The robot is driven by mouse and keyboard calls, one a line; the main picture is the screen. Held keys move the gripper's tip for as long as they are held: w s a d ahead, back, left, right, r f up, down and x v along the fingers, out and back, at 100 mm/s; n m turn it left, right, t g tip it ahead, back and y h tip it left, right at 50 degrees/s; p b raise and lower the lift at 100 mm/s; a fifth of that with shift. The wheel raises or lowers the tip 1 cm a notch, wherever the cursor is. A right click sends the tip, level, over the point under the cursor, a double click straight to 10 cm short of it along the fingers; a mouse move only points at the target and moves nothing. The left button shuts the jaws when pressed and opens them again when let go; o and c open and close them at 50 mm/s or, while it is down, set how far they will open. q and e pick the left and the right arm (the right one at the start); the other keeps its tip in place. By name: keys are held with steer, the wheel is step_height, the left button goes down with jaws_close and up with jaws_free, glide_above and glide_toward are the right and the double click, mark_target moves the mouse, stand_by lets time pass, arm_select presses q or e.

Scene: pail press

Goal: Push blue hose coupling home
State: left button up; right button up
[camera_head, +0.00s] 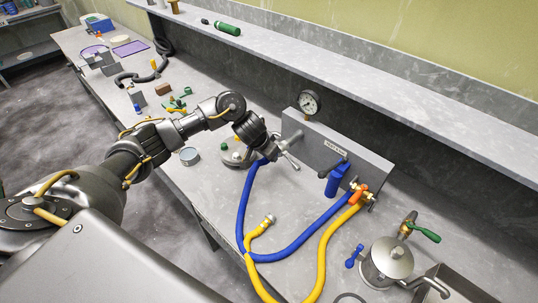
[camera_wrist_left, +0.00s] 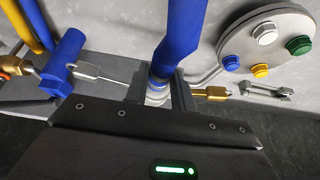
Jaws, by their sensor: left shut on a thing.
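My left gripper (camera_head: 272,152) is at the left end of the grey panel (camera_head: 338,148) in the head view. In the left wrist view its fingers (camera_wrist_left: 158,90) are shut around the blue hose coupling, a light band with blue rings (camera_wrist_left: 157,84) at the end of the blue hose (camera_wrist_left: 176,42). The head view shows the blue hose (camera_head: 242,205) looping down from the gripper and across to the panel's right end. A brass fitting (camera_wrist_left: 212,93) pokes out beside the right finger. I cannot tell whether the coupling is seated on anything. My right gripper is out of view.
A blue valve handle (camera_head: 335,180) and brass fittings (camera_head: 358,190) are on the panel. A yellow hose (camera_head: 328,240) lies in front, its loose end (camera_head: 268,220) on the bench. A pressure gauge (camera_head: 309,102) stands above; a metal pot (camera_head: 387,260) is at the right.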

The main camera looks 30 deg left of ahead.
arm_select(q)
steer(key=o, duration=1.1)
steer(key=v, duration=1)
steer(key=shift+s+a+r, duration=0.1)
steer(key=shift+s+r, duration=0.1)
steer(key=shift+r, duration=0.15)
